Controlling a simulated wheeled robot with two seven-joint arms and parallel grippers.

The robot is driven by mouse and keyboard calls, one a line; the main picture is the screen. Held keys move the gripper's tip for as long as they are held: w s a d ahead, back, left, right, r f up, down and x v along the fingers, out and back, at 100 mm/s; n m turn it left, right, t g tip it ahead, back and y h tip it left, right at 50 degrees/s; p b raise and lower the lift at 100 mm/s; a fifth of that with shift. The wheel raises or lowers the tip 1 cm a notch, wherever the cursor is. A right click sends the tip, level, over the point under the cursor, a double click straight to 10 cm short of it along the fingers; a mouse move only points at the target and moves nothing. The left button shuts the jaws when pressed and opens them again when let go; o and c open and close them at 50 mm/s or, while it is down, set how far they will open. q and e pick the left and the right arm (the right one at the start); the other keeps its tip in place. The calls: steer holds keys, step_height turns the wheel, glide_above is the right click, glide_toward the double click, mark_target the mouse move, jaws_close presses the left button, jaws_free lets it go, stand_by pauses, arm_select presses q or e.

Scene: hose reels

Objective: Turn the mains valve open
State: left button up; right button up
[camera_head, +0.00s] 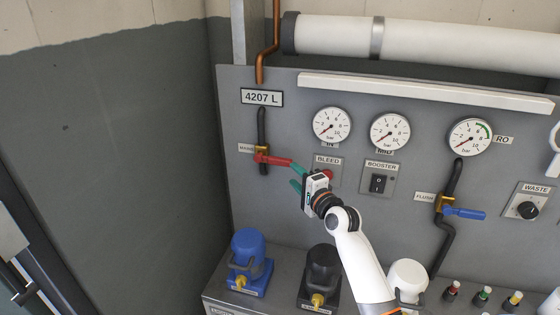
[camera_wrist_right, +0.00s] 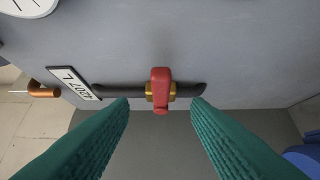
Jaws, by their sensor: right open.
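The mains valve has a brass body (camera_head: 262,153) on a vertical black pipe and a red lever (camera_head: 276,160). The lever points right, across the pipe, tilted slightly down. A partly covered label stands left of it. My right gripper (camera_head: 294,176) is open at the lever's free end, its green fingers pointing toward the valve. In the right wrist view, the red lever (camera_wrist_right: 161,88) appears between the two spread fingers, with a gap on each side; I cannot tell how far in front of the fingertips it lies. My left gripper is out of view.
Right of the gripper are a BLEED button (camera_head: 327,174) and BOOSTER switch (camera_head: 378,184), with gauges (camera_head: 331,125) above. A blue-handled FLUSH valve (camera_head: 464,213) is further right. Blue (camera_head: 249,252) and black (camera_head: 322,267) units stand on the ledge below. The wall left of the panel is clear.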

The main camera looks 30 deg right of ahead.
mark_target(282, 164)
steer(key=w, duration=0.6)
steer(key=w+p, duration=0.1)
steer(key=w, duration=0.2)
steer(key=shift+w+d+f, duration=0.1)
steer(key=shift+w+d, duration=0.25)
steer(key=shift+c, duration=0.5)
jaws_close()
